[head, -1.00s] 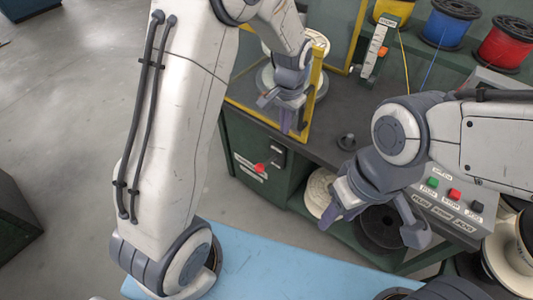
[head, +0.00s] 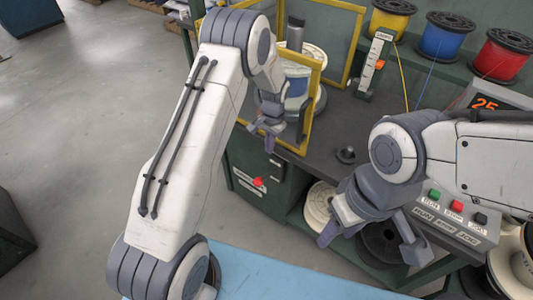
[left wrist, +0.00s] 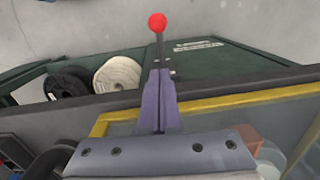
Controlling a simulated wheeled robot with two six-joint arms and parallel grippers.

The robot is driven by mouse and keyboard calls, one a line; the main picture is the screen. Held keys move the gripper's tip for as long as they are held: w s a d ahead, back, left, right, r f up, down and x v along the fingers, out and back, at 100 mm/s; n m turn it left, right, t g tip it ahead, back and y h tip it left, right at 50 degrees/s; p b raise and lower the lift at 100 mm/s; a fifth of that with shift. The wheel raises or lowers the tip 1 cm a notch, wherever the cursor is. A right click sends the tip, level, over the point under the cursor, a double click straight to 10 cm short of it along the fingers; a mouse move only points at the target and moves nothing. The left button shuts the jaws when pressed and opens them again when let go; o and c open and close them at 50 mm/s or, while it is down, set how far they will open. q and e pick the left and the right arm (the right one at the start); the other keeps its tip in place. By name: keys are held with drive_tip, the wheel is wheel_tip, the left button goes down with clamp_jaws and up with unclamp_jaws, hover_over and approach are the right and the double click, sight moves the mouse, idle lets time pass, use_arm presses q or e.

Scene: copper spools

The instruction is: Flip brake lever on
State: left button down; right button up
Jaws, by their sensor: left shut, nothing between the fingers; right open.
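The brake lever, with a red ball knob (head: 258,182), sits on the front of the dark green bench cabinet. In the left wrist view its red knob (left wrist: 157,22) and thin rod stand just beyond the fingertips, roughly in line with them; I cannot tell whether they touch. In the head view my left gripper (head: 269,142) is above the lever, at the bench edge by the yellow frame. Its fingers are together and empty. My right gripper (head: 372,245) is open and empty, in front of the bench at the right.
The yellow-framed clear panel (head: 316,95) stands close beside my left gripper. A control box (head: 450,222) with green, red and black buttons is near my right arm. Spools lie on the low shelf, including a cream one (head: 318,203).

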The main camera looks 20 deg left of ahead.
use_arm(q)
approach(262, 178)
drive_tip(key=shift+w+d+f, duration=0.25)
drive_tip(key=shift+w+f, duration=0.2)
drive_tip(key=shift+w, duration=0.1)
drive_tip(key=shift+w+d+f, duration=0.25)
drive_tip(key=shift+w+f, duration=0.2)
drive_tip(key=shift+w, duration=0.1)
drive_tip(key=s+f, duration=0.1)
drive_tip(key=s+a+f+p, duration=0.1)
drive_tip(key=shift+f, duration=0.3)
drive_tip(key=shift+s+a+f, duration=0.15)
drive_tip(key=shift+s+f, duration=0.15)
drive_tip(key=shift+f, duration=0.1)
